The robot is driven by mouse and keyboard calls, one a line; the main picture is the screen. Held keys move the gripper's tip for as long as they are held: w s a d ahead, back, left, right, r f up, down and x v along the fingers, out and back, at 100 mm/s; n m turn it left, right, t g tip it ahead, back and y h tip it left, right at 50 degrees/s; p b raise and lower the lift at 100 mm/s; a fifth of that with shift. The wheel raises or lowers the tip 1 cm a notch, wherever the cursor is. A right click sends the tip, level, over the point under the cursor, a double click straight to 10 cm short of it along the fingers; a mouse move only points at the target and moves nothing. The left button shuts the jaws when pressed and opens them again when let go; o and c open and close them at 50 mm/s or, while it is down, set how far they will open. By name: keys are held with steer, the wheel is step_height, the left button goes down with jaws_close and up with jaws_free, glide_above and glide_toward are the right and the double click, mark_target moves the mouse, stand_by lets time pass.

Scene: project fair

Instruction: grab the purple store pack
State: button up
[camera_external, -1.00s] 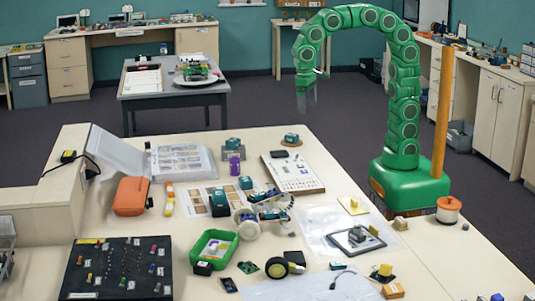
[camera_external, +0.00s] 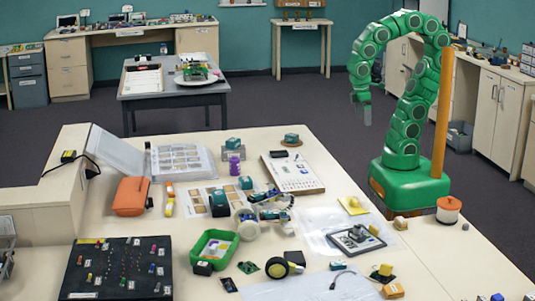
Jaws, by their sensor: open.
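A small purple object (camera_external: 234,166) stands upright on the large table, left of its middle towards the back. A teal-topped box (camera_external: 233,144) is right behind it. My gripper (camera_external: 362,112) hangs fingers down in the air at the end of my green arm, well to the right of the purple object. It is open, and nothing shows between its fingers.
A white board (camera_external: 291,178) lies right of the purple object, and an open binder (camera_external: 184,161) lies to its left. A wheeled model (camera_external: 262,215), a green tray (camera_external: 205,258) and an orange case (camera_external: 130,196) crowd the table (camera_external: 335,185). An orange post (camera_external: 443,115) stands beside my arm.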

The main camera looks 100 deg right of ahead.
steer(key=shift+s+f+n, duration=0.15)
steer(key=shift+s+f, duration=0.1)
steer(key=shift+s, duration=0.3)
steer(key=shift+s+f+n, duration=0.15)
steer(key=shift+s+f, duration=0.1)
steer(key=shift+s, duration=0.3)
steer(key=c, duration=0.5)
